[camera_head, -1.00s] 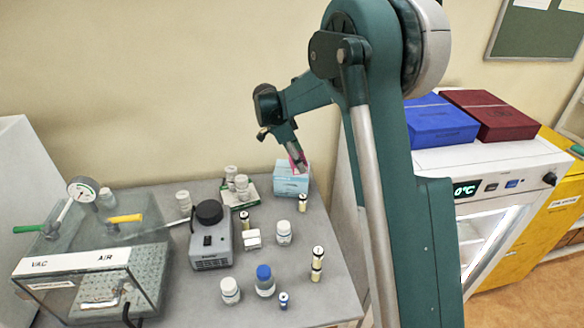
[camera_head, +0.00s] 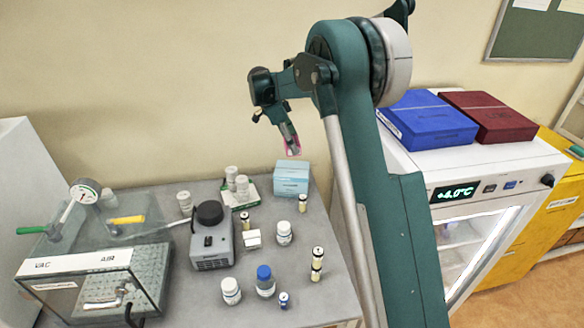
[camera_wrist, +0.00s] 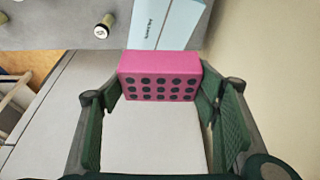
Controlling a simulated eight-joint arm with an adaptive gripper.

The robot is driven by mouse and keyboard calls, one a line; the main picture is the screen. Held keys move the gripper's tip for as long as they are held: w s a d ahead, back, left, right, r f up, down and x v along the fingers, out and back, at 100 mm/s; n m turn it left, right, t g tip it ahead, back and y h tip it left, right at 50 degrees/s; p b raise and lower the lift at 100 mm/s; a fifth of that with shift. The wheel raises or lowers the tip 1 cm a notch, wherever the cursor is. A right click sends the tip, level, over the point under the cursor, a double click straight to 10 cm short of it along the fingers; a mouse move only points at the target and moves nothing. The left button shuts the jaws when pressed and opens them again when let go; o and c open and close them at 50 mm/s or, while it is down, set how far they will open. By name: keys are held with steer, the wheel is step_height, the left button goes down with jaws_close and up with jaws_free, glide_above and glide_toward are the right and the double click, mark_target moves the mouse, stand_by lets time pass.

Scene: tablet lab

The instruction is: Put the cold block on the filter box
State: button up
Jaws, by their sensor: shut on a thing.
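The cold block is a pink block (camera_wrist: 160,78) with rows of dark round holes. In the wrist view it sits between the two green fingers of my gripper (camera_wrist: 162,105), which is shut on it. The filter box is a light blue carton (camera_head: 292,179) at the back right of the grey table. It also shows beyond the block in the wrist view (camera_wrist: 165,22).
Left of the box are white bottles on a green-and-white box (camera_head: 238,195) and a grey device with a black knob (camera_head: 210,240). Small vials (camera_head: 303,203) stand in front. A clear vacuum chamber (camera_head: 90,280) is at left. A fridge (camera_head: 480,195) stands at right.

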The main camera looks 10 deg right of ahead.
steer(key=shift+f, duration=3)
steer(key=shift+f+p, duration=0.3)
steer(key=shift+f, duration=1.55)
steer(key=shift+f, duration=0.15)
steer(key=o, duration=0.9)
steer(key=shift+o, duration=0.4)
steer(key=v, duration=1.2)
steer(key=shift+b, duration=0.3)
